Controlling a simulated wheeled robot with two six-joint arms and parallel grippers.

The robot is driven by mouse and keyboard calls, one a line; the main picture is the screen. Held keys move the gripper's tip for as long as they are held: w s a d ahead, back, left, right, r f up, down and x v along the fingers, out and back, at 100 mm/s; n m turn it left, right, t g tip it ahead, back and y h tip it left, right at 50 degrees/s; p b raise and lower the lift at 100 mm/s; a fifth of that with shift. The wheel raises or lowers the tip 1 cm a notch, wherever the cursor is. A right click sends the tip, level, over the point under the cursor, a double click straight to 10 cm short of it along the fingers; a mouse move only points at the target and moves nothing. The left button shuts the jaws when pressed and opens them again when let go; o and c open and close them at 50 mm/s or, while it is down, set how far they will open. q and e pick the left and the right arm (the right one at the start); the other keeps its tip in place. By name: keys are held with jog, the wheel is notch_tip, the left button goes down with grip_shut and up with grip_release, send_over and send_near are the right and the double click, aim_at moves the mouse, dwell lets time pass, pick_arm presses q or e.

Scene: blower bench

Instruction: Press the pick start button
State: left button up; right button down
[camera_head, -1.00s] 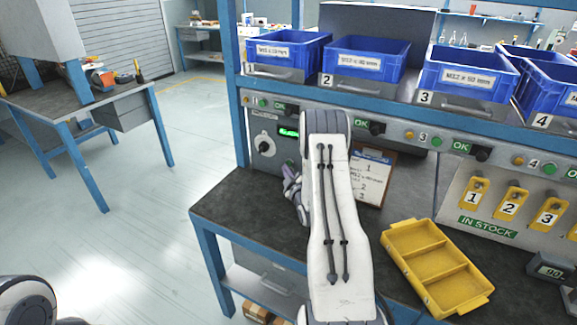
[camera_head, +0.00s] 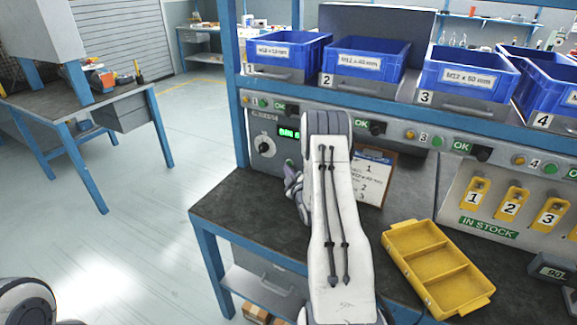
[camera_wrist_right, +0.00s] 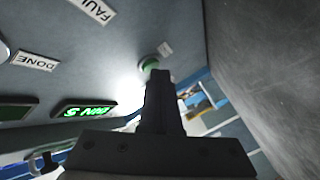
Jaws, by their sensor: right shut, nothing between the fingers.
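A round green button (camera_wrist_right: 150,64) shows in the right wrist view on the grey panel, just beyond my fingertips, with a small label beside it too blurred to read. My right gripper (camera_wrist_right: 159,75) is shut and empty, its tips pointing at the button and overlapping its lower edge in the picture. I cannot tell whether they touch it. In the head view my right gripper (camera_head: 293,190) is in front of the control panel (camera_head: 258,126) at the left end of the bench, partly hidden by my right forearm. My left gripper is out of view.
A lit green display (camera_wrist_right: 86,111) and FAULT and DONE labels are on the panel, with a black dial (camera_head: 264,146) left of my gripper. A clipboard (camera_head: 374,178) and yellow tray (camera_head: 436,268) are to the right. Blue bins (camera_head: 365,60) stand on the shelf above.

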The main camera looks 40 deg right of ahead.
dwell(0.4)
jog(key=shift+s+a, duration=0.3)
jog(key=shift+a, duration=0.4)
jog(key=shift+s+a, duration=0.3)
jog(key=shift+a, duration=0.45)
jog(key=shift+s+a, duration=0.35)
jog(key=shift+a, duration=0.45)
jog(key=shift+s+a, duration=0.3)
jog(key=shift+a, duration=0.45)
